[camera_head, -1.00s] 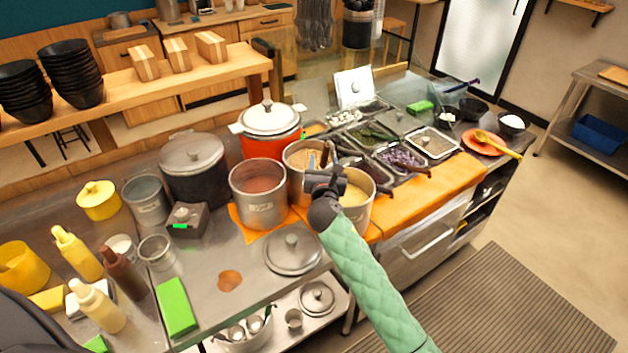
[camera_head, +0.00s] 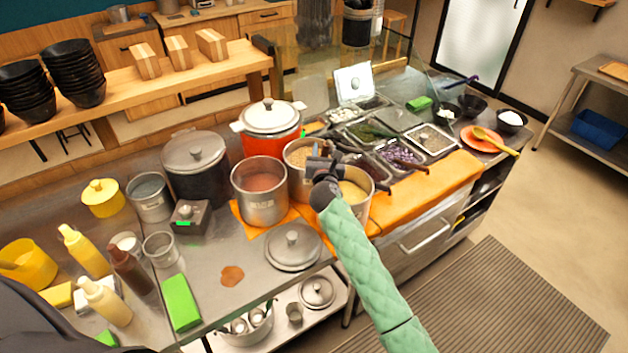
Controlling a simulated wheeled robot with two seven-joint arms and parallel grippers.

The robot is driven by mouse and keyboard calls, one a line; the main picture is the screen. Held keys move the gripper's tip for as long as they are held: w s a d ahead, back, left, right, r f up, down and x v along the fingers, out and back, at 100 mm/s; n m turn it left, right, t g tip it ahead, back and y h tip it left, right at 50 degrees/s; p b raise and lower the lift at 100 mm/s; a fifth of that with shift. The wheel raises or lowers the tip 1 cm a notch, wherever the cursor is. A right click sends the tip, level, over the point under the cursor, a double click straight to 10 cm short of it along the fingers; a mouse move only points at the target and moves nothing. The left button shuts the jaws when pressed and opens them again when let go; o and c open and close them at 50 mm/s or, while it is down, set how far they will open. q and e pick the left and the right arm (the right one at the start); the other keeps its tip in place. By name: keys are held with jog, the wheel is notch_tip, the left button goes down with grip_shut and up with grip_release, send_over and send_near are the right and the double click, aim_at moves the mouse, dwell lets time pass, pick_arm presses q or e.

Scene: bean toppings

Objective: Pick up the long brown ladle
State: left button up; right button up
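Several dark brown ladle handles stick out toward me from the topping trays, one (camera_head: 408,165) over the purple tray and another (camera_head: 377,186) nearer the yellow pot. I cannot tell which is the long brown ladle. My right gripper (camera_head: 322,152) is above the bean pot (camera_head: 297,183) and the yellow-filled pot (camera_head: 357,211), left of these handles. Its fingers are small and dark against the pots, so I cannot tell whether they are open or hold anything. My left gripper is out of view.
A pot of reddish food (camera_head: 262,205) stands left of the gripper, with a red lidded pot (camera_head: 268,128) behind. A glass guard rises behind the trays. An orange cloth (camera_head: 430,195) lines the front edge. A yellow ladle (camera_head: 495,142) rests on an orange plate at right.

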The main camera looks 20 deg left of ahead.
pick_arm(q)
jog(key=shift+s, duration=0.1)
pick_arm(e)
grip_shut()
